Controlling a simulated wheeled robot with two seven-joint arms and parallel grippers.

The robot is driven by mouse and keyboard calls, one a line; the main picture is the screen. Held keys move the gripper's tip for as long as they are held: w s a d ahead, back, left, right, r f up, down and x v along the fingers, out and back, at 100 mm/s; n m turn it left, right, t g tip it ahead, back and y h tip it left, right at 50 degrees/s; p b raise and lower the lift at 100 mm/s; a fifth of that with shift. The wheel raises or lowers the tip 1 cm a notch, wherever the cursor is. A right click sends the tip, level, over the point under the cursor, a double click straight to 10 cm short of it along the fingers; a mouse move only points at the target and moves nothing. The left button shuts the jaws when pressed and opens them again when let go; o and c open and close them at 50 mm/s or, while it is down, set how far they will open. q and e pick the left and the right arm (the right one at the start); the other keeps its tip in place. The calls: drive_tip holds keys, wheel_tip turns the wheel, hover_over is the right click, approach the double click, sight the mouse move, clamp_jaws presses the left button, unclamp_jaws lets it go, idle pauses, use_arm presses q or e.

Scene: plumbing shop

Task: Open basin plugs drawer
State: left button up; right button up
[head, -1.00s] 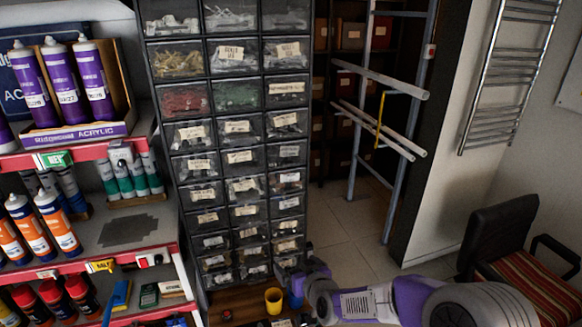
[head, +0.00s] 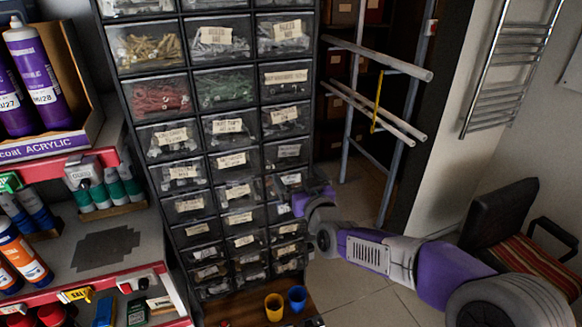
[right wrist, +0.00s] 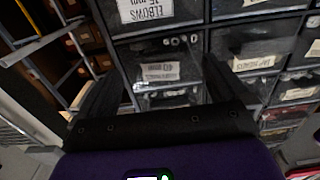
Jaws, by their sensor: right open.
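The tall black cabinet of small clear-fronted labelled drawers (head: 127,100) fills the middle of the head view. All the drawer fronts that I can see look shut. I cannot read a basin plugs label in either view. My right gripper (head: 295,191) is at the cabinet's right column, low down, and partly covers drawer fronts there. In the right wrist view my right gripper (right wrist: 165,85) is open, its dark fingers on either side of a labelled drawer (right wrist: 160,71). An elbows drawer (right wrist: 145,10) shows above that one. Contact with the drawer cannot be told. My left gripper is not in view.
A yellow cup (head: 274,307) and a blue cup (head: 297,298) stand on a wooden surface by the cabinet's foot. Red-edged shelves (head: 75,283) with tubes and bottles are at left.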

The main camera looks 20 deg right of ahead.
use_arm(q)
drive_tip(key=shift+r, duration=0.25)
use_arm(e)
drive_tip(key=shift+w+d, duration=0.1)
drive_tip(key=shift+w, duration=1.95)
drive_tip(key=shift+f, duration=0.1)
drive_tip(key=shift+c, duration=0.3)
